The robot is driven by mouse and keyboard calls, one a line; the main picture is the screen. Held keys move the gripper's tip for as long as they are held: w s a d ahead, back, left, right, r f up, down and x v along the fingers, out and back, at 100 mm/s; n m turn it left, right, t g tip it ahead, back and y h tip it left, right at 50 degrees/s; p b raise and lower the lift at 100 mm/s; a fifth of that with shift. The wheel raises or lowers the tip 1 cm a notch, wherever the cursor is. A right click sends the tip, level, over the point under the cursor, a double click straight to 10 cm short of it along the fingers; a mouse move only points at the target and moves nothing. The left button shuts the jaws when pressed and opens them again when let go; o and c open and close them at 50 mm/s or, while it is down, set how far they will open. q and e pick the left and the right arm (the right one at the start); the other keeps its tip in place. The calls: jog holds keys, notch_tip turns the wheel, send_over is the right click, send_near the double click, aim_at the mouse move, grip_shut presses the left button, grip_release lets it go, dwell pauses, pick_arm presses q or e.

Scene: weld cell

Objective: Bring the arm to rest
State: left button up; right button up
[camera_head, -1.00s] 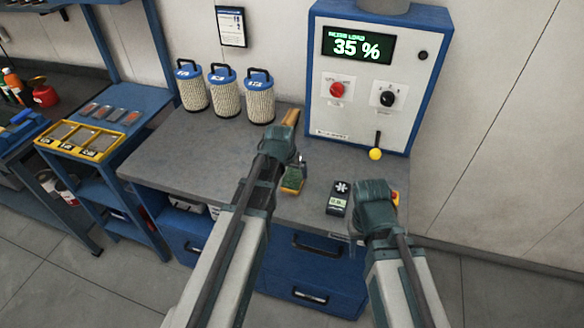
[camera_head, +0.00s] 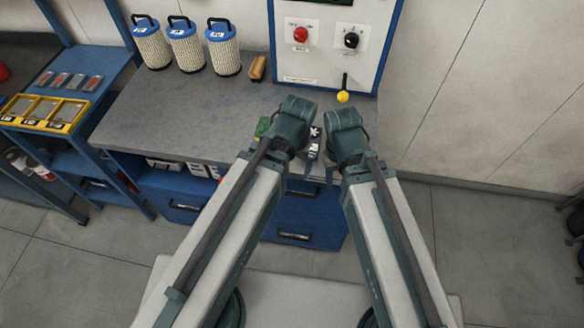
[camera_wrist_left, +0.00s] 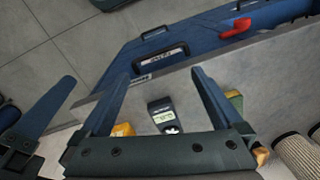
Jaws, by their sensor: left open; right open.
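My left gripper (camera_head: 296,122) is above the front part of the grey workbench (camera_head: 180,118). In the left wrist view its two fingers (camera_wrist_left: 162,88) are spread apart with nothing between their tips. My right gripper (camera_head: 345,130) is just to its right, apart from it by a narrow gap, over the bench's front right. Its jaws are hard to make out in the head view, and I see nothing held in it. A small dark handheld meter (camera_head: 315,145) lies on the bench, partly hidden between the grippers; it also shows in the left wrist view (camera_wrist_left: 163,116).
Three filter cartridges (camera_head: 186,50) and a wooden-backed brush (camera_head: 257,68) stand along the back. A control box (camera_head: 325,55) with a yellow-knobbed lever (camera_head: 343,97) rises behind the grippers. A green item (camera_head: 262,126) is beside my left gripper. Open floor (camera_head: 480,240) lies right.

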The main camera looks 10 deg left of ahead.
pick_arm(q)
jog(key=s, duration=0.1)
jog(key=s+d, duration=0.1)
jog(key=s, duration=0.1)
jog(key=shift+g+y, duration=0.3)
jog(key=shift+g, duration=0.1)
notch_tip(320, 180, down, 5)
jog(key=b, duration=0.5)
dwell(0.5)
